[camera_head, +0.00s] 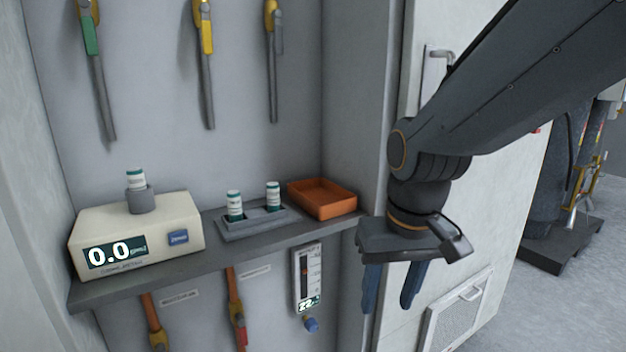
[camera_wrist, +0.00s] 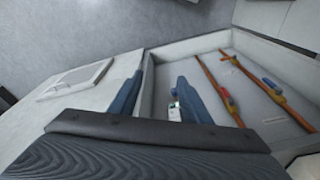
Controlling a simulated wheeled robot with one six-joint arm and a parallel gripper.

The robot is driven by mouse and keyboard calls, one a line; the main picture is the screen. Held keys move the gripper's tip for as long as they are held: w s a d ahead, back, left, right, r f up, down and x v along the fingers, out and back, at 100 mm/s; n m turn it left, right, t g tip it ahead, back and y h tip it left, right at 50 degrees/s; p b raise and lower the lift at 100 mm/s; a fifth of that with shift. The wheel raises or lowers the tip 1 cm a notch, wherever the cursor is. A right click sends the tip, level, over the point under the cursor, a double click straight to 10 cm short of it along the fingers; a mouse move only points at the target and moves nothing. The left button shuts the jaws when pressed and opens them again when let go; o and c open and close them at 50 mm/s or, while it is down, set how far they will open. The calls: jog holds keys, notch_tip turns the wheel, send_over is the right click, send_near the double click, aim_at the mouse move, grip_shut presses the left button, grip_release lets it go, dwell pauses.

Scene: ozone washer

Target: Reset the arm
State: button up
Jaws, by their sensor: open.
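My gripper (camera_head: 391,287) hangs at the right of the shelf in the head view, with its blue fingers pointing down and apart. It is open with nothing between the fingers. It is in front of the wall edge beside the shelf's right end. In the wrist view the blue fingers (camera_wrist: 155,99) also stand apart, with floor and wall behind them. My dark arm reaches in from the upper right of the head view.
A shelf (camera_head: 80,296) carries an ozone meter (camera_head: 170,222) reading 0.0 with a vial (camera_head: 136,178) on top, a grey rack (camera_head: 255,226) with two vials, and an orange tray (camera_head: 322,197). A flow meter (camera_head: 307,278) and pipes are below. A white cabinet (camera_head: 500,200) stands right.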

jog(key=s+d+f+g, duration=0.2)
jog(key=s+d+f, duration=0.15)
jog(key=s, duration=0.35)
jog(key=d+r+m+p, duration=0.1)
jog(key=d+r+p, duration=0.2)
jog(key=p, duration=0.9)
notch_tip(320, 180, up, 3)
jog(key=shift+w+d+m+h+p, duration=0.2)
jog(key=shift+d+m+h+p, duration=0.1)
jog(key=shift+d, duration=0.05)
